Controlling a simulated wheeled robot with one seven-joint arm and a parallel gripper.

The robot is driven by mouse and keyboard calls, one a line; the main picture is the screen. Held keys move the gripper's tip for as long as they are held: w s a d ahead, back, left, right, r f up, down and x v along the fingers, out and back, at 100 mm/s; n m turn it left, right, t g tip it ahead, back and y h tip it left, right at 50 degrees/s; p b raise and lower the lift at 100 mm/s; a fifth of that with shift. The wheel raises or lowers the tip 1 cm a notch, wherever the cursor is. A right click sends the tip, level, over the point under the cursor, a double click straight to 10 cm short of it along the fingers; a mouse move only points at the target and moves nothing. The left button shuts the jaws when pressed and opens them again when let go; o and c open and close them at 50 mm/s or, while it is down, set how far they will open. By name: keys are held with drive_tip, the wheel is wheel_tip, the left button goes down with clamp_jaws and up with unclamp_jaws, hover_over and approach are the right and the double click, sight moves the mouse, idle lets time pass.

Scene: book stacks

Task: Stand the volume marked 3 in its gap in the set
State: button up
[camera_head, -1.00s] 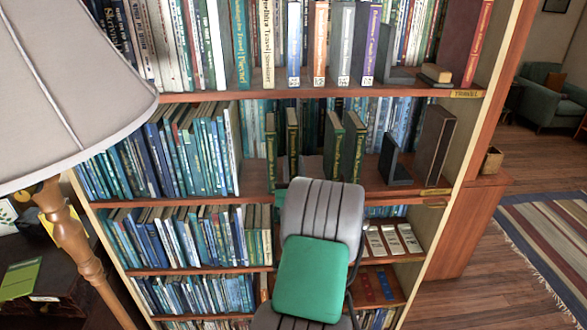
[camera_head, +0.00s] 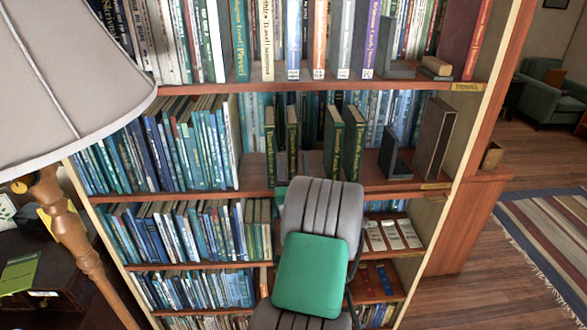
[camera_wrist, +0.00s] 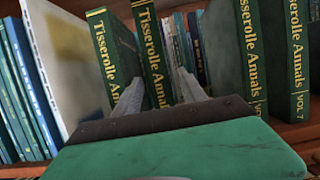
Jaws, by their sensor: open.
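Green "Tisserolle Annals" volumes stand upright on a middle shelf. In the head view, two narrow spines (camera_head: 281,143) are at left and two volumes (camera_head: 344,145) at right, with a gap between the pairs. The wrist view shows the left pair's outer book (camera_wrist: 104,45) and inner book (camera_wrist: 150,45), then the right pair's inner book (camera_wrist: 245,50) and one marked VOL 7 (camera_wrist: 296,50). My gripper (camera_wrist: 160,77) is open, its fingers appearing on either side of the left pair's inner book. Contact is unclear. I cannot make out which volume is marked 3.
Blue books and a pale one (camera_wrist: 70,60) fill the shelf's left. A dark bookend (camera_head: 394,155) and a large dark book (camera_head: 433,140) stand at right. The shelf above (camera_head: 420,83) is close overhead. A floor lamp (camera_head: 60,60) stands at left.

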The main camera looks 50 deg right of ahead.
drive_tip(key=b+v, duration=0.8)
drive_tip(key=v, duration=0.3)
drive_tip(key=w+a+f+n+y, duration=0.2)
drive_tip(key=w+a+n+y, duration=0.4)
drive_tip(key=a+n, duration=0.25)
drive_tip(key=w+a+f+n+t+y, duration=0.1)
drive_tip(key=w+a+f+n+y, duration=0.1)
drive_tip(key=w+a+n+y, duration=0.5)
drive_tip(key=w+a+f+n+y, duration=0.2)
drive_tip(key=w+a+n+y, duration=0.2)
drive_tip(key=a+n, duration=0.65)
drive_tip(key=s+a+f+n+g+y, duration=0.1)
drive_tip(key=s+a+f+n+g, duration=0.15)
drive_tip(key=a+n, duration=0.35)
drive_tip(key=s+a+f+n+g+y, duration=0.1)
drive_tip(key=s+a+f+n+g, duration=0.1)
drive_tip(key=a+f+n+g, duration=0.3)
drive_tip(key=s+a+n+g+h, duration=0.1)
drive_tip(key=s+n+g, duration=0.1)
drive_tip(key=s+n, duration=0.2)
drive_tip(key=s+a+r+n+g+h, duration=0.1)
drive_tip(key=s+a+n+g, duration=0.1)
drive_tip(key=s+n, duration=0.3)
drive_tip(key=s, duration=0.4)
drive_tip(key=shift+g+h, duration=0.3)
drive_tip(key=shift+g, duration=0.05)
drive_tip(key=shift+a, duration=0.25)
